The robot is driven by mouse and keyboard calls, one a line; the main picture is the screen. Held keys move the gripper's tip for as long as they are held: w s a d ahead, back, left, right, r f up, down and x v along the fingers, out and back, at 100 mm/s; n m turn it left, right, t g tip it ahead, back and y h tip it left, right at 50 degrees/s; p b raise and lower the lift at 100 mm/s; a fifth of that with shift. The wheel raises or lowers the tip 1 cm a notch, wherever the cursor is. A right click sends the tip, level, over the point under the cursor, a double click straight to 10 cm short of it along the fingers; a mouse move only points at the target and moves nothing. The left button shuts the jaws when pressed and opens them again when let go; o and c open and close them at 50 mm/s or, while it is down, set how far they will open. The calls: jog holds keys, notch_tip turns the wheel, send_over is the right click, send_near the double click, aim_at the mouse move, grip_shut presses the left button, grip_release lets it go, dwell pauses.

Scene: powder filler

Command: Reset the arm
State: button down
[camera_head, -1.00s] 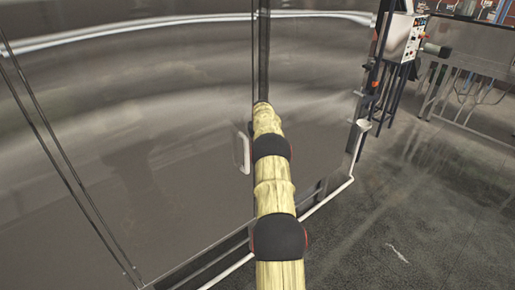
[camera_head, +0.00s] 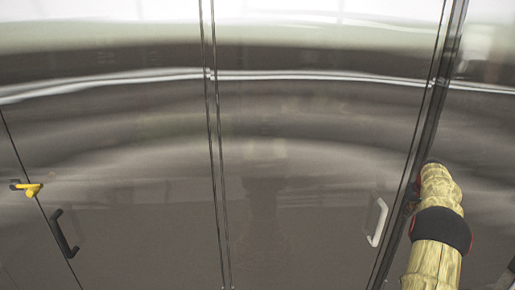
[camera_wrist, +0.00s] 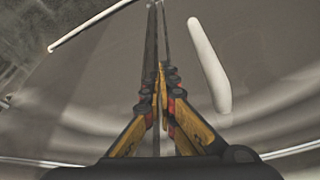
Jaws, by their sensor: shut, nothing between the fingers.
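My arm, in a yellowish sleeve with black joints, reaches up at the right of the head view. Its end is hidden from that camera. In the wrist view my gripper (camera_wrist: 160,88) has yellow, black and red fingers with the tips together and nothing between them. It points along a dark vertical seam between glossy panels. A white door handle (camera_wrist: 209,65) lies to the right of the fingers, apart from them in the picture. The same white handle (camera_head: 377,222) shows in the head view, left of my arm.
Glossy dark door panels (camera_head: 310,160) fill the head view. A black handle (camera_head: 64,234) and a yellow-and-black latch (camera_head: 28,188) are on the left. A dark vertical post (camera_head: 425,130) stands by my arm. Dark floor (camera_wrist: 40,25) shows at the wrist view's upper left.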

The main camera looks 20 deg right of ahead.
jog(key=shift+w, duration=0.1)
jog(key=s+a+f+m, duration=0.1)
jog(key=s+a+f, duration=0.2)
jog(key=f, duration=0.3)
jog(key=s+a+r+n+g+y+b, duration=0.1)
jog(key=s+a+r+b, duration=0.1)
jog(key=a, duration=1.1)
jog(key=s+a+r+b, duration=0.1)
jog(key=a+r+b, duration=0.1)
jog(key=a, duration=1.1)
jog(key=s+a+r+n+g+y+b, duration=0.1)
jog(key=s+a+r+b, duration=0.1)
jog(key=a, duration=1.1)
jog(key=s+a+f+n+t+b, duration=0.1)
jog(key=s+a+b, duration=0.4)
jog(key=a, duration=1)
jog(key=s+a+f+n+t+b, duration=0.1)
jog(key=s+a+n+t+b, duration=0.2)
jog(key=s+a, duration=0.6)
jog(key=shift+s+a+n+y+b, duration=0.25)
jog(key=shift+a+n+b, duration=1.1)
jog(key=shift+a, duration=1.55)
jog(key=shift+n+p, duration=0.25)
jog(key=shift+p, duration=0.05)
